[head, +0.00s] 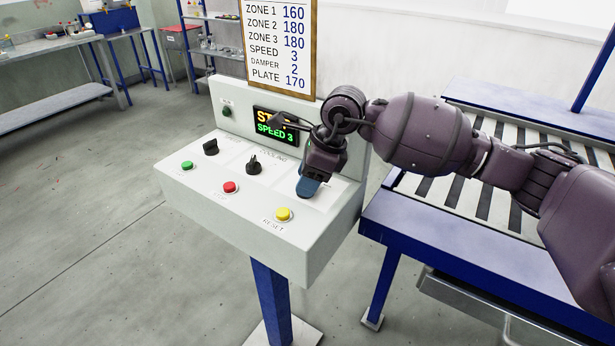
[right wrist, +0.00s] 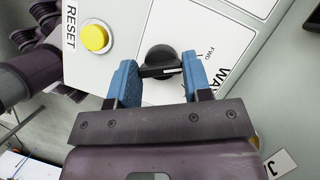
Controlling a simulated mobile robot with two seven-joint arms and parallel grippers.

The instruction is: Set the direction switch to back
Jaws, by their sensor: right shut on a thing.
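The direction switch is a black rotary knob (right wrist: 160,66) on a white label plate in the right wrist view. The print "FWD" stands beside it, and a larger word is partly cut off. My right gripper (right wrist: 160,76) has its blue fingers on either side of the knob and is shut on it. I cannot tell exactly which mark the knob points to. In the head view my right gripper (head: 310,187) reaches down onto the right part of the control console (head: 215,200) and hides the switch. My left gripper is not in view.
Two other black knobs (head: 253,165) (head: 210,147) sit to the left on the console. Green (head: 187,165), red (head: 230,187) and yellow reset (head: 283,214) buttons line its front. A display (head: 275,125) reads SPEED 3. A blue-framed roller conveyor (head: 450,225) stands to the right.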

